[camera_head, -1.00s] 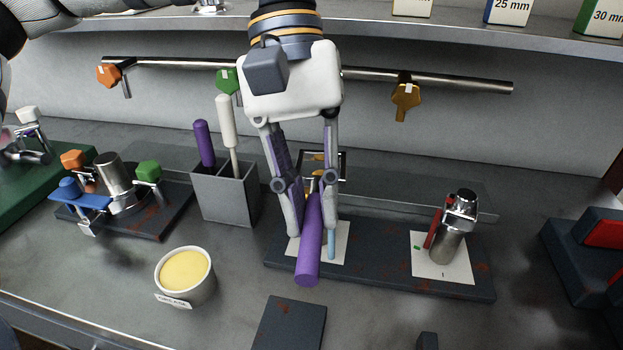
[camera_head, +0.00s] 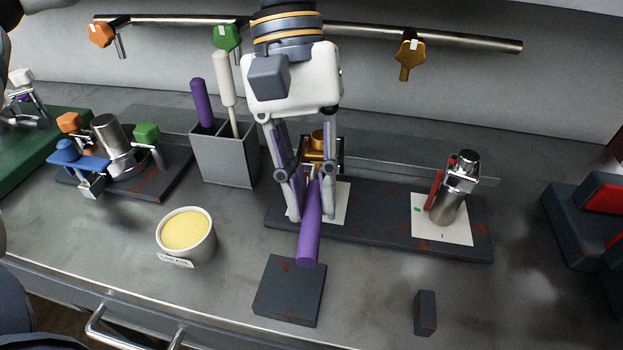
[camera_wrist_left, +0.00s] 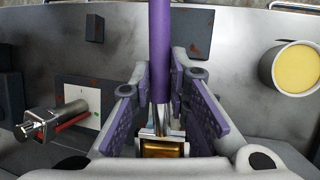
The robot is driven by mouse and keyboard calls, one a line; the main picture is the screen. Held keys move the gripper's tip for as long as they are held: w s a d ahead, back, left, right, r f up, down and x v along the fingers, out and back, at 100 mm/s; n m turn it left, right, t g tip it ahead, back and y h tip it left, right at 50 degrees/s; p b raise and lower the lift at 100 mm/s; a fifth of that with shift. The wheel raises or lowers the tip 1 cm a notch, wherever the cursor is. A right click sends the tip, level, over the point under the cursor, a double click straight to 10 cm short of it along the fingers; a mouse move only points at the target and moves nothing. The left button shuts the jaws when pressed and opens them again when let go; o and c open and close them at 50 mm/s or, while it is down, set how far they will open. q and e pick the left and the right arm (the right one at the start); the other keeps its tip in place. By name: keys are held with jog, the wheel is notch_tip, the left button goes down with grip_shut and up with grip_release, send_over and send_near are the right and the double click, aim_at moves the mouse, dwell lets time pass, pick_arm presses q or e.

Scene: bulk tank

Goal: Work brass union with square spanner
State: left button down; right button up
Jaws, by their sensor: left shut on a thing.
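My left gripper (camera_head: 308,212) is shut on the purple handle of the square spanner (camera_head: 311,236), near its shaft. The handle points toward the front of the bench. In the left wrist view the spanner (camera_wrist_left: 160,50) runs between the fingers, its metal shaft ending near a silver frame around the brass union (camera_wrist_left: 165,149). The brass union (camera_head: 319,143) stands at the back left of the dark base plate (camera_head: 375,234), partly behind the gripper. I cannot tell whether the spanner's tip is seated on it. My right gripper is not in view.
A steel cylinder fitting (camera_head: 449,198) stands on the base plate's right side. A grease pot (camera_head: 186,233), a grey holder (camera_head: 225,160) with two handled tools and a clamp fixture (camera_head: 121,150) are left. A dark block (camera_head: 290,290) lies in front.

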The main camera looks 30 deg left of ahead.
pick_arm(q)
jog(key=w+d+n+t+h, duration=0.1)
jog(key=w+d+n+t, duration=0.3)
jog(key=n, duration=0.5)
jog(key=shift+w+d+n, duration=0.4)
jog(key=shift+d, duration=0.35)
dwell(0.7)
jog(key=shift+s, duration=0.1)
notch_tip(320, 180, up, 7)
jog(key=shift+s+m, duration=0.15)
jog(key=shift+m, duration=0.15)
dwell(0.8)
jog(key=shift+a, duration=0.15)
dwell(0.3)
